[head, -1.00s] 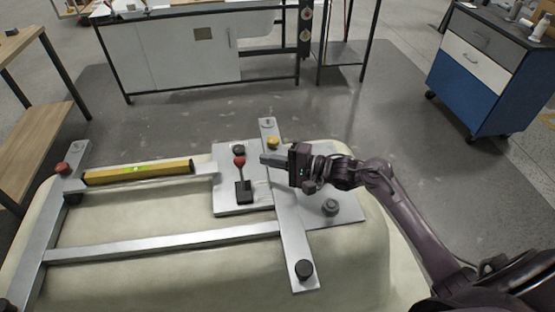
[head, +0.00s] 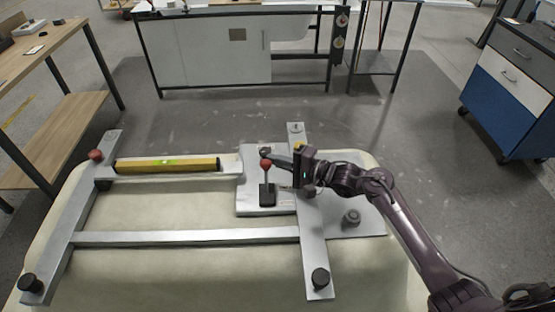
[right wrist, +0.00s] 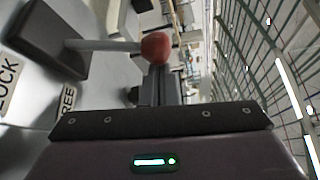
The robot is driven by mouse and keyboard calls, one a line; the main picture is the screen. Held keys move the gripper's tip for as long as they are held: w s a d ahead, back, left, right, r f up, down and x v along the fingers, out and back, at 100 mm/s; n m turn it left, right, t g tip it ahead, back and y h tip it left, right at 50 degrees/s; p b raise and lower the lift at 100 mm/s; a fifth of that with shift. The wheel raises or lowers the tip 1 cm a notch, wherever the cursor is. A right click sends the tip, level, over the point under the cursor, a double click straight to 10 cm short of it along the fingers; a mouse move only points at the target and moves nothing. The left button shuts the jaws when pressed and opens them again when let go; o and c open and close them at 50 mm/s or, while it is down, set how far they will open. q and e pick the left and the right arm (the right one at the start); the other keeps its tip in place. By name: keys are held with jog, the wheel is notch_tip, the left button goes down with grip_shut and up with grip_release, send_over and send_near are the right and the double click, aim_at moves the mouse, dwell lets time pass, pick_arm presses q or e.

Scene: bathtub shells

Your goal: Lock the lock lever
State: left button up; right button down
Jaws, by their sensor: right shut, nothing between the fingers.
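The lock lever (head: 266,180) stands upright on a light metal plate of the frame, with a red ball knob on top and a black base. My right gripper (head: 276,155) is shut and empty, with its fingertips close beside the red knob, on its right and far side in the head view. In the right wrist view the red knob (right wrist: 156,47) is right by the shut fingers (right wrist: 160,80); whether they touch it I cannot tell. Lettering reading "LOCK" and part of another word shows on the plate there. My left gripper is not in view.
The metal frame (head: 185,237) lies on a pale tub shell (head: 180,280). A yellow spirit level (head: 168,165) rests along its far bar. Black knobs (head: 320,278) and a red knob (head: 96,155) stand on the side bars. A workbench (head: 230,50) stands beyond open floor.

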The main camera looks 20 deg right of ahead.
jog(key=shift+s+r+n+t, duration=0.25)
jog(key=shift+s+n+t, duration=0.05)
jog(key=shift+s+n, duration=0.1)
jog(key=shift+s+a+r+n+t+y+p, duration=0.15)
jog(key=shift+s+n+y+p, duration=0.1)
jog(key=shift+s+n, duration=0.15)
jog(key=shift+s+a+r+n+t+y+p, duration=0.1)
jog(key=shift+s+n+t+y, duration=0.05)
jog(key=shift+s+n+y, duration=0.2)
jog(key=shift+s+a+r+n+t+y, duration=0.1)
jog(key=shift+s+n+t+y, duration=0.1)
jog(key=shift+s+n, duration=0.4)
jog(key=shift+s+a+r+n+t+y, duration=0.1)
jog(key=shift+s+n+y, duration=0.2)
jog(key=shift+n, duration=0.35)
jog(key=shift+s+a+r+n+y, duration=0.1)
jog(key=shift+s+n+y, duration=0.2)
jog(key=shift+s+n, duration=0.45)
jog(key=shift+s+a+n+p, duration=0.25)
jog(key=shift+s+p, duration=0.2)
jog(key=shift+s, duration=0.65)
jog(key=shift+f, duration=0.2)
